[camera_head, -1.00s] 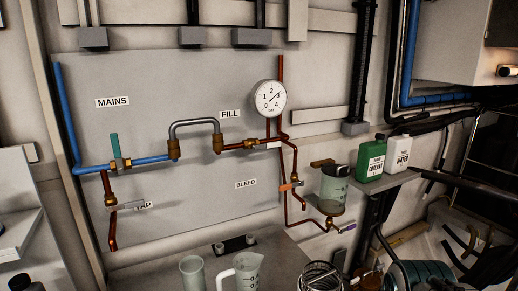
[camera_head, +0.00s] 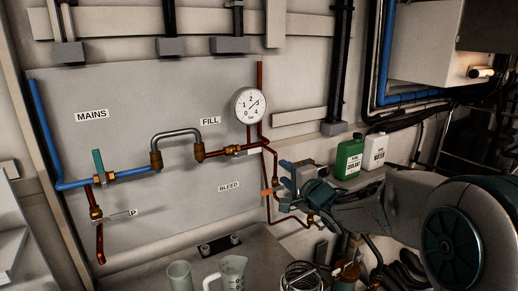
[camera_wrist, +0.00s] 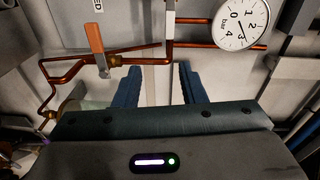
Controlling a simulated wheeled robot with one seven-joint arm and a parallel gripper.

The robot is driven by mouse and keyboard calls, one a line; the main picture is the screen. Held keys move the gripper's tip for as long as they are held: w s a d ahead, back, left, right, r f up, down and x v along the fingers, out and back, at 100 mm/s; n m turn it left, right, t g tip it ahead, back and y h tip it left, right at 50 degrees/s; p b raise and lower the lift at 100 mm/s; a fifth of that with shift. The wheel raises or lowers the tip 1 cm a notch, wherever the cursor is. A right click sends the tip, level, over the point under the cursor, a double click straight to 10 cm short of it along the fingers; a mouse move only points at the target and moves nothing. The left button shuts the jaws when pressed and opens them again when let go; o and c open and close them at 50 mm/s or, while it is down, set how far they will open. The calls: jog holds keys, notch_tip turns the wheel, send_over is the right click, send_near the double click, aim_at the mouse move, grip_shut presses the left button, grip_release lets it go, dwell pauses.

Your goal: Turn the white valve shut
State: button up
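The white valve handle (camera_head: 253,152) shows in the head view as a short pale lever on the copper pipe below the gauge, by the FILL label. In the wrist view a white lever (camera_wrist: 170,18) stands upright on the copper pipe, beside the gauge. My gripper (camera_head: 284,174) is below and to the right of this handle in the head view, close to the orange lever. In the wrist view my gripper (camera_wrist: 158,78) is open, its two blue fingers apart with nothing held between them. The white lever lies beyond the fingertips, apart from them.
An orange lever (camera_wrist: 96,45) stands left of the white one in the wrist view. The pressure gauge (camera_head: 250,105) is above the pipes. Copper pipes run close to my fingers. A green coolant bottle (camera_head: 349,158) and a white bottle (camera_head: 375,150) stand behind my arm.

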aim_at(256, 151)
jog(key=shift+y, duration=0.5)
jog(key=x, duration=0.4)
jog(key=p+x, duration=0.1)
jog(key=x, duration=0.4)
jog(key=r+p+x, duration=0.1)
jog(key=x, duration=0.4)
jog(key=shift+a, duration=0.45)
grip_shut()
